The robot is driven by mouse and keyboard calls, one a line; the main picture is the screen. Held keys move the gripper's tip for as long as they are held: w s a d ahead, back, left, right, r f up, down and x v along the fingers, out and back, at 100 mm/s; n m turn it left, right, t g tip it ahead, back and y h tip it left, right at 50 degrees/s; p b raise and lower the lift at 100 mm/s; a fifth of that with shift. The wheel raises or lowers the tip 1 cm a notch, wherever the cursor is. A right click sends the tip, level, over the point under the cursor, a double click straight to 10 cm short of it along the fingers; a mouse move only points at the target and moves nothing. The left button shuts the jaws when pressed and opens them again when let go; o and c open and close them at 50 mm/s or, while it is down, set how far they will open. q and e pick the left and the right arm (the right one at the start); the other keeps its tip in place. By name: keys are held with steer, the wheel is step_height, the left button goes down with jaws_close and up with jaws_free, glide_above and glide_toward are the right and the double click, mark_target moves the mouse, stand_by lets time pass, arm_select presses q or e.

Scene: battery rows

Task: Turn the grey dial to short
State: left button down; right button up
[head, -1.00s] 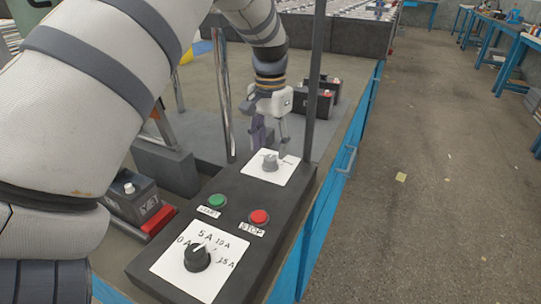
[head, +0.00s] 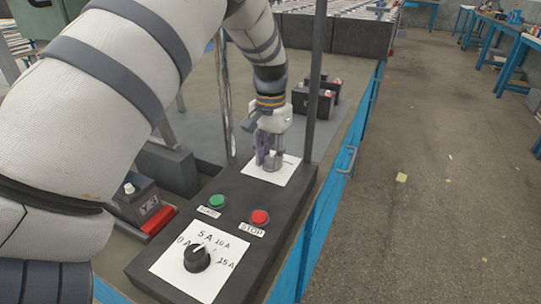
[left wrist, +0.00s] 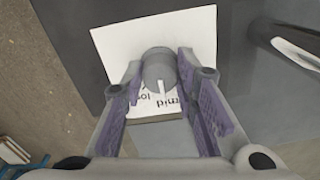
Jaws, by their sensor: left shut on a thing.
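The grey dial (left wrist: 158,66) stands on a white label plate (left wrist: 112,45) in the left wrist view. Its white mark points towards the bottom of that picture, beside partly hidden upside-down words, one ending in "mid"-like letters. I cannot read a "short" mark. My left gripper (head: 269,164) points down at the far end of the dark control box (head: 262,192), its purple-padded fingers on either side of the dial and shut on it. In the head view the fingers hide most of the dial; the white plate (head: 283,172) shows around them. My right gripper is not in view.
A black dial (head: 197,258) with amp marks, a green button (head: 217,201) and a red button (head: 260,217) sit nearer on the box. A dark post (head: 313,90) rises close right of the gripper. Black batteries (head: 314,101) stand behind. A battery (head: 137,201) stands left.

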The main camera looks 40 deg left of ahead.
mark_target(271, 158)
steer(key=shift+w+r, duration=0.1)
arm_select(q)
steer(key=shift+r+n+p, duration=0.15)
steer(key=shift+n+p, duration=0.3)
steer(key=shift+n, duration=1.55)
steer(key=shift+n+p, duration=0.45)
steer(key=shift+n, duration=1.85)
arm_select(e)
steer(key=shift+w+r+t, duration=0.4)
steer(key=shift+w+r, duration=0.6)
arm_select(q)
steer(key=c, duration=1.2)
jaws_free()
steer(key=shift+c, duration=0.2)
step_height(271, 158, up, 12)
